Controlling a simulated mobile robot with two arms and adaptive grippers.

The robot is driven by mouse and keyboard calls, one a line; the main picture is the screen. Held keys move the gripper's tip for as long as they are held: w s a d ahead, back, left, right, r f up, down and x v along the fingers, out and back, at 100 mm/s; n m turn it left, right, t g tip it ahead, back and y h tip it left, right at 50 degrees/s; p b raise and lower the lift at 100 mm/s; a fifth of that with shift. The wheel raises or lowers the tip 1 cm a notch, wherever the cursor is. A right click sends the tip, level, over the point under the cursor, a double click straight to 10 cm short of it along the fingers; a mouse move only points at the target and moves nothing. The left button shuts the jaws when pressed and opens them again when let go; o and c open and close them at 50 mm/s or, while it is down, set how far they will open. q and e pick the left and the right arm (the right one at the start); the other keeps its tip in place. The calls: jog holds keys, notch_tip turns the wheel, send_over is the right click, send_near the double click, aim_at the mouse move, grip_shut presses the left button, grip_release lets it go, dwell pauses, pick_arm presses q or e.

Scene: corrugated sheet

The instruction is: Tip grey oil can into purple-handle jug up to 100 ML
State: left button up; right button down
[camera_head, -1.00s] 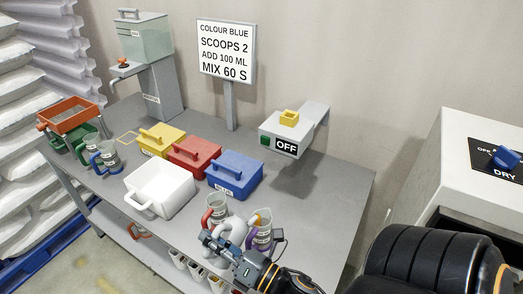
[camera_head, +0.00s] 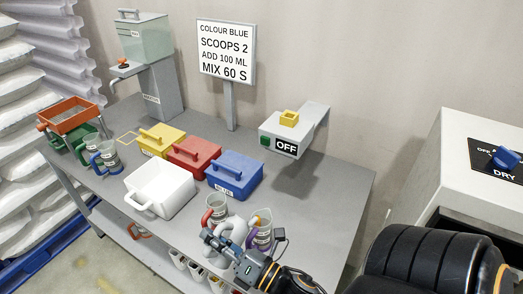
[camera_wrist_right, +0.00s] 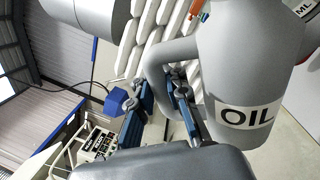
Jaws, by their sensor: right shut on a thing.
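My right gripper (camera_head: 222,246) is shut on the handle of the grey oil can, low in the head view. The can (camera_wrist_right: 240,60) fills the right of the right wrist view, tilted, with its OIL label showing; the fingers (camera_wrist_right: 160,95) are around its handle. The clear purple-handle jug (camera_head: 264,238) stands right beside the can on the table. A yellowish bit shows at the jug's mouth; I cannot tell whether it is the spout or oil. The oil level cannot be read. My left gripper is not in view.
A red-handle jug (camera_head: 215,208) stands close by on the left. A white bin (camera_head: 160,190) and blue (camera_head: 236,178), red (camera_head: 194,158) and yellow (camera_head: 160,140) boxes stand farther back. The sign (camera_head: 226,52) reads ADD 100 ML. The table's right part is clear.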

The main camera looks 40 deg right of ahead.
aim_at(204, 257)
jog(key=shift+a+f+n, duration=0.25)
jog(key=shift+n, duration=0.15)
jog(key=a+f+n+b, duration=0.1)
jog(key=f+n+b, duration=0.1)
jog(key=a+f+n+b, duration=0.1)
jog(key=shift+s+a+f+n+g, duration=0.2)
jog(key=shift+a+f+n+g, duration=0.1)
jog(key=shift+f, duration=0.05)
jog(key=a+f+n+g+b, duration=0.1)
jog(key=a+f+n+b, duration=0.3)
jog(key=f+n+b, duration=0.2)
jog(key=shift+s+a+f+n+b, duration=0.25)
jog(key=shift+f+b, duration=0.8)
jog(key=shift+f, duration=1.25)
jog(key=shift+d, duration=0.1)
